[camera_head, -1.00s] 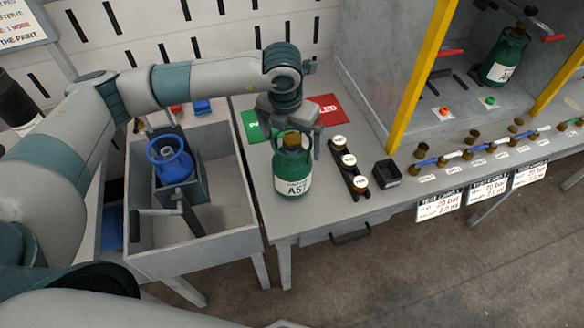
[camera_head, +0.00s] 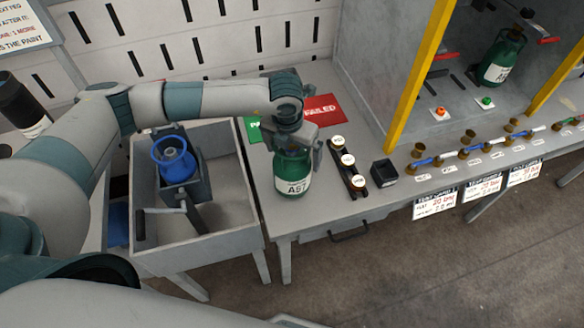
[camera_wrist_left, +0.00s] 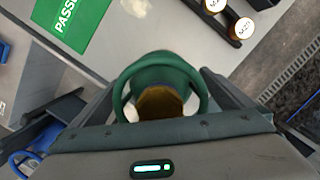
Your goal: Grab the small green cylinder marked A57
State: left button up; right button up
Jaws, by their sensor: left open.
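The green cylinder marked A57 (camera_head: 292,178) stands upright on the grey table, its white label facing the head camera. My left gripper (camera_head: 294,150) is above it and around its top, pointing down, with its fingers on either side. The gripper hides the brass valve in the head view. In the left wrist view, the cylinder's green collar ring and brass valve (camera_wrist_left: 161,103) lie between the open fingers. I cannot tell whether the fingers touch the collar. My right gripper is not in view.
A rack with three brass caps (camera_head: 347,160) and a small black box (camera_head: 384,172) stand to the right. A red FAILED mat (camera_head: 322,108) lies behind. A grey bin with a blue-ringed device (camera_head: 176,165) is at left. Another green cylinder (camera_head: 500,62) stands in the yellow-framed booth.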

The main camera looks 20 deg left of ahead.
pick_arm(q)
jog(key=shift+c, duration=0.6)
jog(key=c, duration=1.5)
jog(key=shift+w+r, duration=0.15)
jog(key=shift+w, duration=0.05)
jog(key=c, duration=0.4)
jog(key=shift+r, duration=0.2)
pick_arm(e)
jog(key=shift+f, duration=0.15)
